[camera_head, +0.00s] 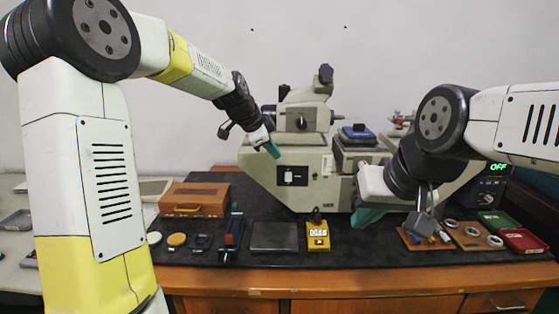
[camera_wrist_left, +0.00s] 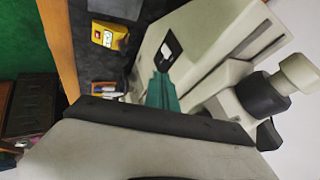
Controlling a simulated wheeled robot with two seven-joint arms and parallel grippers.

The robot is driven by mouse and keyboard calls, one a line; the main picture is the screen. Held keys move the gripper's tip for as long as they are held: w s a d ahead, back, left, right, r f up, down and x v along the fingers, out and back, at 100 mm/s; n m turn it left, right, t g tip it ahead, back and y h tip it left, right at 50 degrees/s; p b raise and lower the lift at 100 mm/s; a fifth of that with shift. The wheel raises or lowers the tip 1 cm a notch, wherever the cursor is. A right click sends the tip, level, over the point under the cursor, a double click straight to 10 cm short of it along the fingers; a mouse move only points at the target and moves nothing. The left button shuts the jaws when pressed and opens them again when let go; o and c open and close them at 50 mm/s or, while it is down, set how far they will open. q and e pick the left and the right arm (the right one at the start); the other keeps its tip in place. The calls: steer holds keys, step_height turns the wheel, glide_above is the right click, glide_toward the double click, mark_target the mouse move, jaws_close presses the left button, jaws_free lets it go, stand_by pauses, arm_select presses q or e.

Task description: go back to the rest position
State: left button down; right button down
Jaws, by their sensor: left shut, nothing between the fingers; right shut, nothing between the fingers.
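My left gripper (camera_head: 271,149) is raised in front of the upper part of the large grey machine (camera_head: 285,175), with its teal fingers shut and empty. The same fingers show in the left wrist view (camera_wrist_left: 161,92), closed together in front of the machine's side. My right gripper (camera_head: 366,216) hangs above the right part of the bench, its teal fingers shut with nothing between them. The right wrist hides part of the machine's right side.
A dark mat on the wooden bench holds a brown wooden box (camera_head: 195,200), a grey plate (camera_head: 274,237), a yellow meter (camera_head: 318,236), a board with rings (camera_head: 472,236), a green bin (camera_head: 498,221) and a red bin (camera_head: 522,240).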

arm_select(q)
steer(key=shift+s+r, duration=0.1)
steer(key=shift+r, duration=0.15)
steer(key=shift+a, duration=0.1)
steer(key=s+a+n+y, duration=0.1)
steer(key=s+a+n, duration=0.2)
steer(key=s, duration=0.8)
steer(key=s+a+n+y, duration=0.1)
steer(key=s+a+n, duration=0.3)
steer(key=s+n, duration=0.3)
steer(key=s+a+n, duration=0.4)
steer(key=s+n, duration=0.2)
steer(key=s, duration=0.9)
steer(key=shift+f+y, duration=0.25)
steer(key=shift+y, duration=0.15)
